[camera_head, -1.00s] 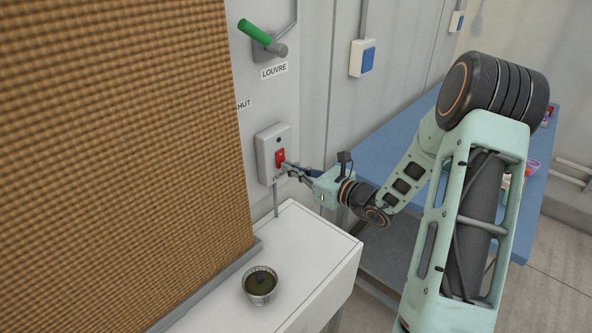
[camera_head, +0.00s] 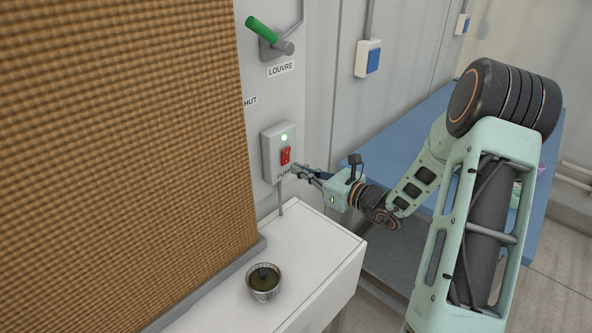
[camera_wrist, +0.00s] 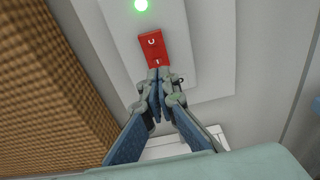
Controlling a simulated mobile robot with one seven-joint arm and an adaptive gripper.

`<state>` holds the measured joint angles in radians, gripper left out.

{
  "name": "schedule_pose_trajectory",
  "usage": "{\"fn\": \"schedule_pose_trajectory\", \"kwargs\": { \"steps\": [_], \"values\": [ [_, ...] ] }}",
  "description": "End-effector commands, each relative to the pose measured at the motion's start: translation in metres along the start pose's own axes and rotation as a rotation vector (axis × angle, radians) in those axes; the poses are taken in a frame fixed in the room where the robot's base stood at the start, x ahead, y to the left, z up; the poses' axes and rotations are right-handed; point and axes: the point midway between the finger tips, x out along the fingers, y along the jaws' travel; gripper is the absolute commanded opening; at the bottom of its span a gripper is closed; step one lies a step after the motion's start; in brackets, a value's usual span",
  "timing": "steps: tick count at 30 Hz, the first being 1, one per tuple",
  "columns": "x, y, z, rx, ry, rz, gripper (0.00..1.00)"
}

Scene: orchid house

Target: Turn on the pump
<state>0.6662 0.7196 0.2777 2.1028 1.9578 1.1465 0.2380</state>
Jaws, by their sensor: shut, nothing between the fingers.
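The pump switch box (camera_head: 270,153) is a pale box on the wall with a red rocker switch (camera_head: 285,156). A small round lamp (camera_head: 284,138) above the rocker glows green. A label below is partly hidden and seems to read PUMP. My gripper (camera_head: 295,171) is shut and empty, just to the lower right of the rocker. In the wrist view the red rocker (camera_wrist: 153,49) lies just beyond the closed fingertips (camera_wrist: 158,72), and the green lamp (camera_wrist: 141,5) shows at the top edge. I cannot tell whether the fingertips touch the rocker.
A lever with a green handle (camera_head: 262,28) sits above, labelled LOUVRE. A tan ribbed pad (camera_head: 130,150) fills the left. A white cabinet top (camera_head: 310,245) below carries a small cup (camera_head: 263,283). A blue-topped bench (camera_head: 410,135) and a blue wall switch (camera_head: 373,61) are at the right.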

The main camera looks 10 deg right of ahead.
Motion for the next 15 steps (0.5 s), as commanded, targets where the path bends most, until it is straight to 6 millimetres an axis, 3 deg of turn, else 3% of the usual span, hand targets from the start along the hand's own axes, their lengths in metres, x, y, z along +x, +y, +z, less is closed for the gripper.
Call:
{"fn": "schedule_pose_trajectory", "kwargs": {
  "steps": [3,9,15],
  "values": [
    [-0.008,-0.007,-0.005,0.0,0.002,0.002,0.0],
    [-0.058,-0.007,-0.017,0.001,0.003,-0.001,0.0],
    [-0.09,-0.006,-0.024,0.0,0.001,0.001,0.0]
  ]
}}
